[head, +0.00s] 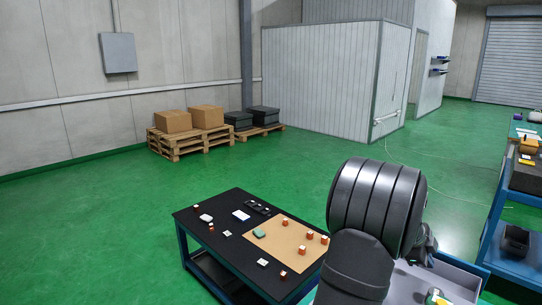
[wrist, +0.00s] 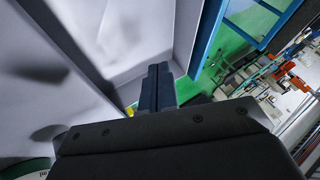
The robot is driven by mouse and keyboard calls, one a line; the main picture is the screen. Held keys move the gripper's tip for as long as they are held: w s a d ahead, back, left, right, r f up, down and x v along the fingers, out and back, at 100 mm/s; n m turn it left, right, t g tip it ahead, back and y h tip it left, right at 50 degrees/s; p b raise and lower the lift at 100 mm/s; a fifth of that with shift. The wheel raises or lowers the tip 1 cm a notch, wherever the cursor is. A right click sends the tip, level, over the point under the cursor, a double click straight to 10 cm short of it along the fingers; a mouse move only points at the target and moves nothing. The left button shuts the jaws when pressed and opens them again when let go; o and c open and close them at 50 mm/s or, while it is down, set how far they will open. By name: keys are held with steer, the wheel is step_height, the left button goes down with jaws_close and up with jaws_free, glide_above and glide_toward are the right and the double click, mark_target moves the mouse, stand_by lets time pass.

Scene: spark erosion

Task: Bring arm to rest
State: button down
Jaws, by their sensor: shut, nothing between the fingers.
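My arm (head: 375,205) rises at the right of centre in the head view, with its dark rounded joint close to the camera. It hides part of the table's right side and most of my gripper. In the wrist view my gripper (wrist: 160,72) is shut, its two dark fingers together with nothing between them. Pale grey panels (wrist: 125,40) lie beyond the fingers. I cannot tell whether the fingers touch them.
A black-topped table (head: 208,240) stands at front left with a tan mat (head: 275,262), small orange-and-white blocks (head: 309,236) and other small parts. A blue-framed bench (head: 495,220) is at right. Pallets with boxes (head: 173,121) stand by the wall. Green floor between is clear.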

steer(key=shift+w+d+r+m+g+y, duration=0.2)
steer(key=shift+w+d+r+m+y, duration=0.1)
steer(key=shift+w+d+r+y, duration=0.9)
steer(key=shift+w+d+r+m+g+y, duration=0.25)
steer(key=shift+w+d+r+y, duration=0.55)
steer(key=shift+w+d, duration=0.8)
steer(key=shift+w+d+r+m+g+y, duration=0.15)
steer(key=shift+w+d+r+m+y, duration=0.2)
steer(key=shift+w+d+r+y, duration=0.75)
steer(key=shift+w+d+y, duration=0.1)
steer(key=shift+w+y, duration=0.2)
steer(key=shift+w, duration=0.3)
steer(key=shift+s+f+h, duration=0.25)
steer(key=shift+s+h, duration=0.1)
steer(key=shift+h, duration=0.35)
steer(key=shift+s+a+f+h, duration=0.25)
steer(key=shift+s+a+h, duration=0.15)
steer(key=shift+s+h, duration=0.1)
steer(key=shift+s+a+f+h, duration=0.2)
steer(key=shift+s+a+h, duration=0.2)
steer(key=shift+s+h, duration=0.1)
